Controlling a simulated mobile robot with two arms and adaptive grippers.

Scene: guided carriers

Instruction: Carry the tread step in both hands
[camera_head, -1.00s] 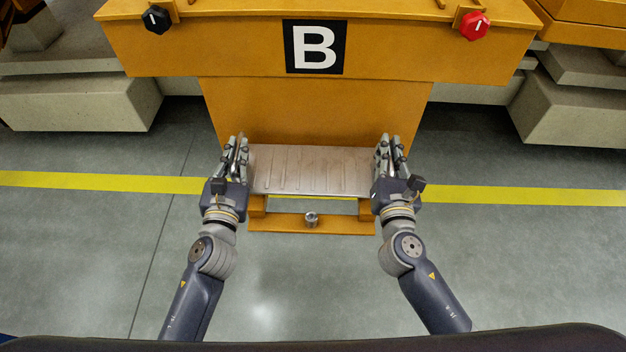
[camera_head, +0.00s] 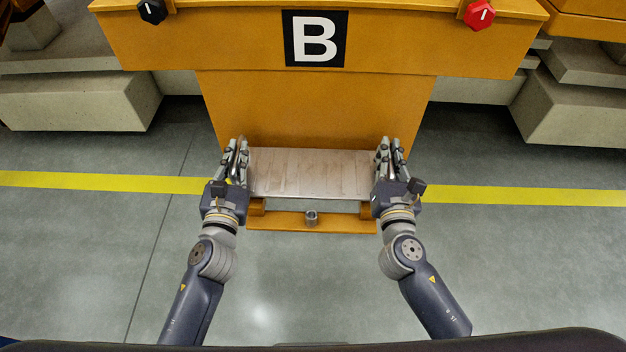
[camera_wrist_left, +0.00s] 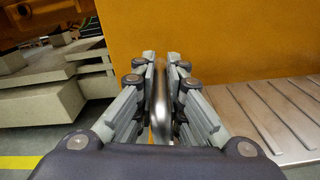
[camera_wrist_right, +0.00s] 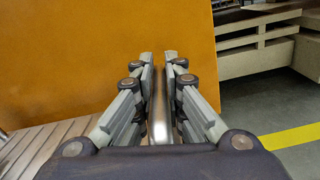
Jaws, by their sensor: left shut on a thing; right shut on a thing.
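The tread step (camera_head: 308,174) is a ribbed grey metal plate held between my two grippers in the head view. It appears above the orange bracket and in front of the orange carrier's panel. My left gripper (camera_head: 237,148) is shut on a metal bar at its left end; the bar shows between the fingers in the left wrist view (camera_wrist_left: 160,95). My right gripper (camera_head: 390,148) is shut on a like bar at its right end, seen in the right wrist view (camera_wrist_right: 160,100). The step's ribbed top also shows in both wrist views.
The orange carrier (camera_head: 315,105) bears a "B" sign (camera_head: 314,38), a black knob (camera_head: 152,11) and a red knob (camera_head: 480,14). A low orange bracket (camera_head: 345,222) with a small metal peg (camera_head: 311,217) juts out below the step. Concrete blocks (camera_head: 75,100) stand at both sides. The near floor is clear.

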